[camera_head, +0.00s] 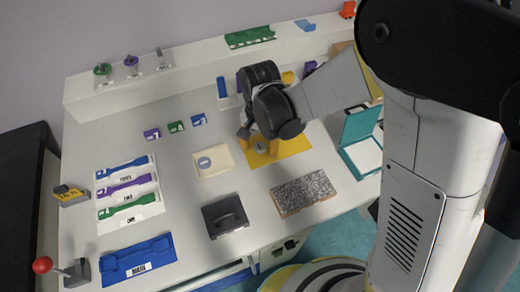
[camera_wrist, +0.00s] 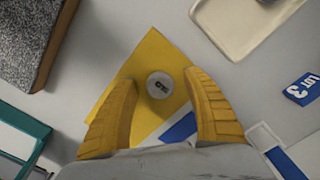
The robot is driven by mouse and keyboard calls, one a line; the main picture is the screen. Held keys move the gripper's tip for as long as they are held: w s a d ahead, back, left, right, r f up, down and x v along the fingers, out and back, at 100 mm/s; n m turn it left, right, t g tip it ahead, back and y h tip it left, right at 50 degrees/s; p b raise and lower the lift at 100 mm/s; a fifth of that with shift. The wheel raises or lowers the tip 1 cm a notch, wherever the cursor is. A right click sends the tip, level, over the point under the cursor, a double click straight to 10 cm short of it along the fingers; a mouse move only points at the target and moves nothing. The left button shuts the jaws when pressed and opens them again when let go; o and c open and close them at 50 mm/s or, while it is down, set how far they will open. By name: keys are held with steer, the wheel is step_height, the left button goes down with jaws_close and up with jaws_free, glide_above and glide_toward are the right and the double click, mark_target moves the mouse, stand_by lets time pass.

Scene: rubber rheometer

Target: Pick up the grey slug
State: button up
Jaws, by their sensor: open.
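The grey slug (camera_wrist: 160,86) is a small round disc with a dark mark on top, lying on the yellow mat (camera_wrist: 148,52). In the head view the slug (camera_head: 261,146) shows beneath my gripper. My gripper (camera_wrist: 160,82) has its yellow fingers spread, one on each side of the slug, with clear space between. It holds nothing and points down over the mat. How high the fingertips are above the mat I cannot tell exactly. Part of the mat is hidden by the fingers.
A cream tray (camera_head: 225,170) with another grey disc (camera_head: 204,162) stands left of the mat. A speckled block (camera_head: 303,192) lies in front. An open teal box (camera_head: 347,150) is at right. Small lot tags (camera_head: 176,127) stand behind left. A dark handled block (camera_head: 225,215) is near the front.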

steer(key=c, duration=1)
steer(key=shift+c, duration=0.2)
steer(key=shift+r, duration=0.1)
